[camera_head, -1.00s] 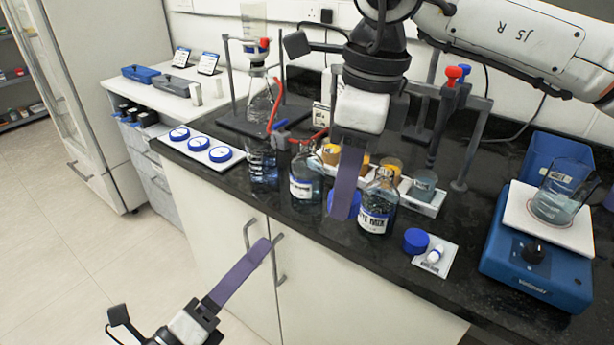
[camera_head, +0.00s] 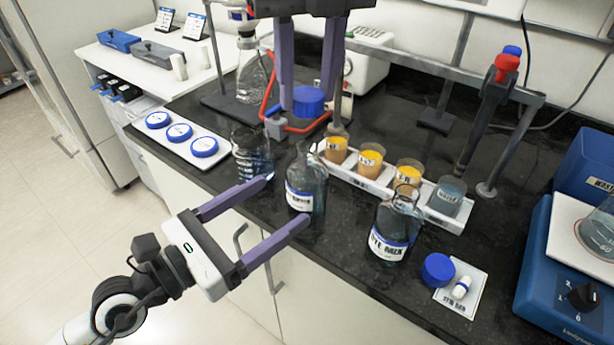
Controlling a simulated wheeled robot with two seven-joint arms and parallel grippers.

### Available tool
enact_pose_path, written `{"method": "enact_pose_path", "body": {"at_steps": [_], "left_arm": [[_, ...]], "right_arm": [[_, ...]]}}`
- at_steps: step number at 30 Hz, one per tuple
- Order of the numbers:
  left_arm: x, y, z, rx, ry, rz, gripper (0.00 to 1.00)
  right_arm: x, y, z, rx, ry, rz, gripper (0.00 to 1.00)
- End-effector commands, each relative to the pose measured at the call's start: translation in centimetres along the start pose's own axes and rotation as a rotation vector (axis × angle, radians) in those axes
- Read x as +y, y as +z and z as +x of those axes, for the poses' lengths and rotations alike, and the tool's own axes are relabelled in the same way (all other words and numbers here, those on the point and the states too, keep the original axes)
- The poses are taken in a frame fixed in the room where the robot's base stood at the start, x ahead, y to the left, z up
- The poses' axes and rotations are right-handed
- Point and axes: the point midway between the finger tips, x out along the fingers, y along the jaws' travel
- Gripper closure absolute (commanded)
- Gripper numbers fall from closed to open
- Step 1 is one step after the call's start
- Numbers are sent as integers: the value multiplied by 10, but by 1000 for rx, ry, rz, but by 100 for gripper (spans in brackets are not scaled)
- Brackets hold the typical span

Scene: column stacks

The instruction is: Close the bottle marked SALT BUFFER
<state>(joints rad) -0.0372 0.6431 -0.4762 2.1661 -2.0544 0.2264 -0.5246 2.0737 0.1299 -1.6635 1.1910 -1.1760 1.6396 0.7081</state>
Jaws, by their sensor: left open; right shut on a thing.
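A clear glass bottle (camera_head: 306,178) with a white and blue label stands uncapped at the front of the black bench; its label is too small to read surely. My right gripper (camera_head: 308,88) is shut on a blue screw cap (camera_head: 308,101), held above and behind the bottle's mouth. My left gripper (camera_head: 287,200) is open, its purple fingers reaching from the left, one tip left of the bottle and one in front of it. I cannot tell whether they touch it. A second uncapped bottle (camera_head: 397,222), marked DYE MIX, stands to the right.
Blue caps lie on a white strip (camera_head: 180,133) at left; another cap (camera_head: 437,269) lies by a small white card at right. A beaker (camera_head: 250,155) stands left of the bottle, and a rack of orange-filled beakers (camera_head: 370,160) behind.

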Motion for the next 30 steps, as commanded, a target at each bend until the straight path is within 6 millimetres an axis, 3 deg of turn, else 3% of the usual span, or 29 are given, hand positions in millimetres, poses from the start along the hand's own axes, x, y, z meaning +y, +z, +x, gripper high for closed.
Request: {"method": "enact_pose_path", "body": {"at_steps": [8, 21, 30], "left_arm": [[1, 1, 13, -4, 2, -2, 25], [0, 2, 94, -4, 0, -2, 25], [0, 0, 119, -1, 1, -2, 25]], "right_arm": [[0, 0, 0, 0, 0, -1, 86], [0, 0, 0, 0, 0, -1, 86], [0, 0, 0, 0, 0, -1, 86]]}}
